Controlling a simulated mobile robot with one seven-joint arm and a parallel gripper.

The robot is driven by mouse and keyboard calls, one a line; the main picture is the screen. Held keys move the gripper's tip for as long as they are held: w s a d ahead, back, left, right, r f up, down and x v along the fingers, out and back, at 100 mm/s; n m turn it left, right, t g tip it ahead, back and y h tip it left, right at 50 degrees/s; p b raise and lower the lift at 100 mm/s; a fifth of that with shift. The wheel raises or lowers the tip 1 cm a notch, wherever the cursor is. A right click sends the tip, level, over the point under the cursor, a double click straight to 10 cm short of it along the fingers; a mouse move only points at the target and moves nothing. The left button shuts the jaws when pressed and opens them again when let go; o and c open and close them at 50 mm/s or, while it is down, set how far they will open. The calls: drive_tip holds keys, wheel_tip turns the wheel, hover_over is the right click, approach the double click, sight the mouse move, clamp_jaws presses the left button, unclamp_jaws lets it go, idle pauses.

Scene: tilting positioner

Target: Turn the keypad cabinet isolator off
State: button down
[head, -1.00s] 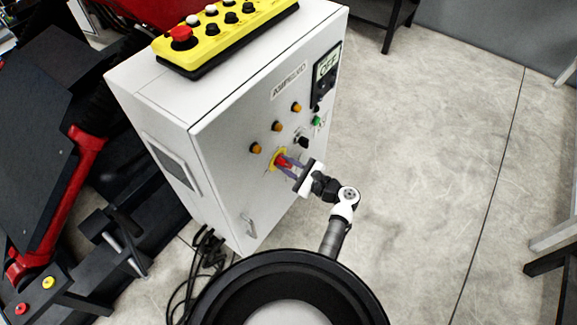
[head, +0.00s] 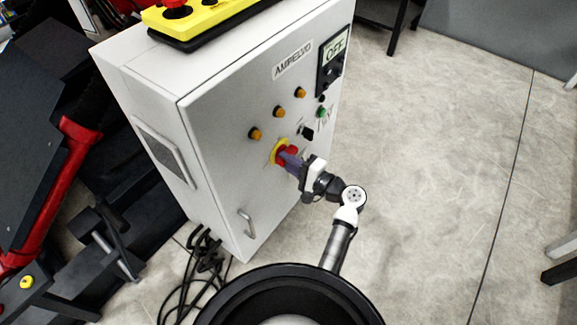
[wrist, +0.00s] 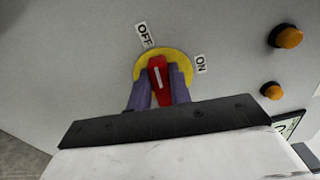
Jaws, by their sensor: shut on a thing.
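The isolator is a red handle (wrist: 157,72) with a white line, on a yellow disc (wrist: 183,59) on the cabinet's front. The OFF label (wrist: 145,34) is above it and the ON label (wrist: 200,64) to its right in the wrist view. The white line points nearly straight up in that view, nearer OFF than ON. My gripper (wrist: 160,88) is shut on the red handle, with a purple finger on each side. The head view shows the same gripper (head: 291,160) partly covering the handle. The grey cabinet (head: 215,110) stands upright with its door shut.
Orange lamps (head: 278,112), a green button (head: 322,112) and a black switch (head: 307,132) sit close to the isolator. A door handle (head: 246,223) is below. Black cables (head: 200,262) lie at the cabinet's foot.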

drive_tip(key=shift+f+n+b, duration=0.2)
drive_tip(key=shift+n+b, duration=0.4)
drive_tip(key=shift+n, duration=0.1)
drive_tip(key=c, duration=1.3)
unclamp_jaws()
drive_tip(key=b+v, duration=0.1)
drive_tip(key=v, duration=1.3)
drive_tip(key=shift+r, duration=0.1)
